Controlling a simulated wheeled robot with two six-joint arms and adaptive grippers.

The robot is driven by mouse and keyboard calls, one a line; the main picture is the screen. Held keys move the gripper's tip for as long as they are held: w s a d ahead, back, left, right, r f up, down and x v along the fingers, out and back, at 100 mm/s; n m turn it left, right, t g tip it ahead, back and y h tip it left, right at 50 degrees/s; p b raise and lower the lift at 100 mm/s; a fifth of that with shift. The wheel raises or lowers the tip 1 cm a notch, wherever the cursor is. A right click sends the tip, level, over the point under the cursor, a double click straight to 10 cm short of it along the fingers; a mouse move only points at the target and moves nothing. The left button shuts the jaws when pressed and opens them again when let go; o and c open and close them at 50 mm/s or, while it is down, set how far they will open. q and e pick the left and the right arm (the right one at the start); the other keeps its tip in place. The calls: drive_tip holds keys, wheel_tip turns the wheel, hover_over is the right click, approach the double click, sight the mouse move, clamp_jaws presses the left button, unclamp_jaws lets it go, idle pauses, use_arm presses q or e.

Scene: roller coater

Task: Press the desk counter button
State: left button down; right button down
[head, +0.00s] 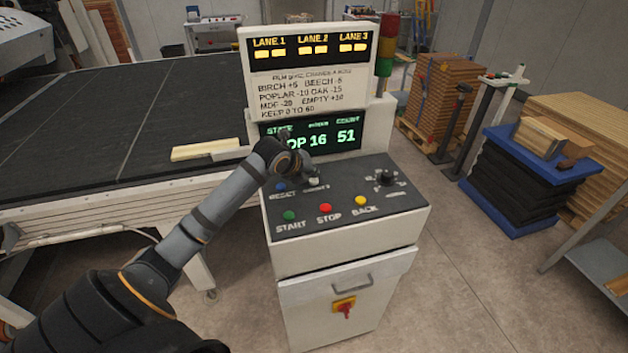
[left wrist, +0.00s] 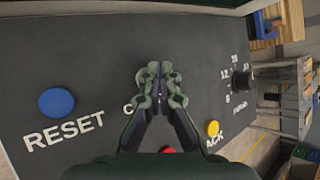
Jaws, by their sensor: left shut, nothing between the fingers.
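The desk (head: 345,212) is a dark sloped panel on a white cabinet. A small pale button (head: 314,181) sits in its back row, right of the blue RESET button (head: 280,187), with a label partly covered by my arm. My left gripper (head: 308,172) is shut and empty, fingers close over this pale button; I cannot tell whether they touch it. In the left wrist view the closed fingers (left wrist: 155,85) point down at the panel and hide the button and most of a label starting with C. My right gripper is not in view.
A black knob (head: 385,177) is at the right.

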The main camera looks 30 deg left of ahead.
sight(312, 181)
use_arm(q)
drive_tip(key=shift+f, duration=0.6)
idle(0.6)
drive_tip(key=shift+r, duration=0.15)
drive_tip(key=shift+r+p, duration=0.75)
drive_tip(key=shift+r, duration=0.05)
wheel_tip(312, 181, up, 5)
drive_tip(key=p, duration=0.4)
drive_tip(key=shift+r+p, duration=0.1)
drive_tip(key=shift+p, duration=0.25)
idle(0.4)
